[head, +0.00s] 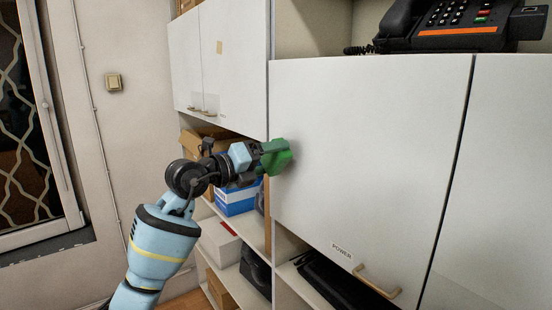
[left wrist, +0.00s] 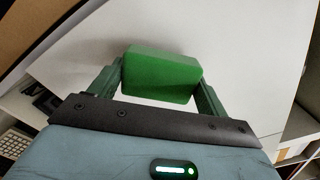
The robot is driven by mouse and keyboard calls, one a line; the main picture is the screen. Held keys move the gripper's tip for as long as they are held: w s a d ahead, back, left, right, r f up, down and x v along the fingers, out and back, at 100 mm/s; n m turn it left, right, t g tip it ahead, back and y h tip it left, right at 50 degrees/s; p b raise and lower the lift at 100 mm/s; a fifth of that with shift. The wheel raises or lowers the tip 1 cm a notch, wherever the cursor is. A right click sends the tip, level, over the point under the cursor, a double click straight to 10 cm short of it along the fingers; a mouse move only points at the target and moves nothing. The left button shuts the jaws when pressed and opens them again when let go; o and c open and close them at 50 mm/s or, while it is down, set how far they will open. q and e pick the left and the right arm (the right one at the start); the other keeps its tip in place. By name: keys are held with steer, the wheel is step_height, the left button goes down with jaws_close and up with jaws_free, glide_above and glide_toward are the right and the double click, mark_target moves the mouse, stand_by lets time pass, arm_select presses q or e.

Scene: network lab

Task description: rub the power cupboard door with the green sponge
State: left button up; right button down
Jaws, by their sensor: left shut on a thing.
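The power cupboard door (head: 365,150) is a white panel with a "POWER" label (head: 341,249) and a tan handle (head: 377,281) near its lower edge. It is closed. My left gripper (head: 272,150) is shut on the green sponge (head: 278,160), at the left edge of this door. The sponge (left wrist: 161,74) shows in the left wrist view between the two green fingers, with the white door surface (left wrist: 225,35) behind it. The sponge looks at or very near the door; I cannot tell for certain that it touches. My right gripper is not in view.
A black desk phone (head: 445,25) stands on the shelf above the door. Another white cupboard (head: 225,60) is at the upper left. Open shelves below hold a blue box (head: 236,199), a white box (head: 219,241) and dark items. A window (head: 30,130) is at the far left.

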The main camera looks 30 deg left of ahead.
arm_select(q)
steer(key=shift+v, duration=1.35)
steer(key=shift+s+a+f, duration=0.1)
steer(key=shift+s, duration=0.15)
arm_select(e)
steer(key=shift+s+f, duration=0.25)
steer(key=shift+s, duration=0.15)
arm_select(q)
steer(key=shift+v, duration=1)
steer(key=shift+s+a, duration=0.2)
steer(key=shift+s, duration=0.25)
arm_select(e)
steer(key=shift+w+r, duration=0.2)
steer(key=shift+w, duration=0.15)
arm_select(q)
steer(key=shift+f, duration=0.1)
